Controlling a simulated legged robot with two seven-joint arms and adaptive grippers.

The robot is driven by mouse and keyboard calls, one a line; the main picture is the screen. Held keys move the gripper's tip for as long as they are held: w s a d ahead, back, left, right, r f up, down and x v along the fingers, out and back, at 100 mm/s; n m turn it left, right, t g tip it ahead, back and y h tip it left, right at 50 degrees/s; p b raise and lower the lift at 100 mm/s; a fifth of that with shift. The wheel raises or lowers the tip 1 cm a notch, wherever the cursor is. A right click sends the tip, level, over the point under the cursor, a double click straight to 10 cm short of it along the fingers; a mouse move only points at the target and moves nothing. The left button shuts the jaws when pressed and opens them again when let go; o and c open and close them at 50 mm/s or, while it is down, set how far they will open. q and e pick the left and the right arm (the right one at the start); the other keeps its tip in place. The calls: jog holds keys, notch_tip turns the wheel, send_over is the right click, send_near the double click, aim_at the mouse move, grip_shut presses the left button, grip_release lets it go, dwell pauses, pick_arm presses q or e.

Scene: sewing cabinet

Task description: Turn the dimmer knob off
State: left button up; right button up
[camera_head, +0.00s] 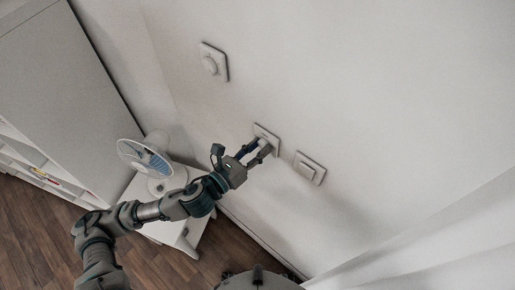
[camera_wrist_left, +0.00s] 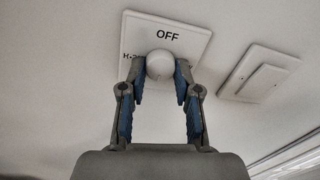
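The dimmer knob (camera_wrist_left: 161,65) is a round white knob on a square white wall plate (camera_wrist_left: 190,38). The plate is printed OFF above the knob, with smaller dark lettering partly hidden behind it. In the head view the plate (camera_head: 268,133) is on the wall near the middle, its knob mostly hidden by my gripper. My left gripper (camera_head: 262,148) reaches it from the lower left. In the wrist view its two fingers (camera_wrist_left: 161,78) stand close on either side of the knob and appear to touch it. My right gripper is in neither view.
A flat switch (camera_head: 309,169) is just right of the knob plate. A fan (camera_head: 148,160) stands on a white table (camera_head: 170,232) beside my left arm. A tall white cabinet (camera_head: 60,80) is at left; a pale curtain (camera_head: 440,235) is at lower right.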

pick_arm(q)
grip_shut()
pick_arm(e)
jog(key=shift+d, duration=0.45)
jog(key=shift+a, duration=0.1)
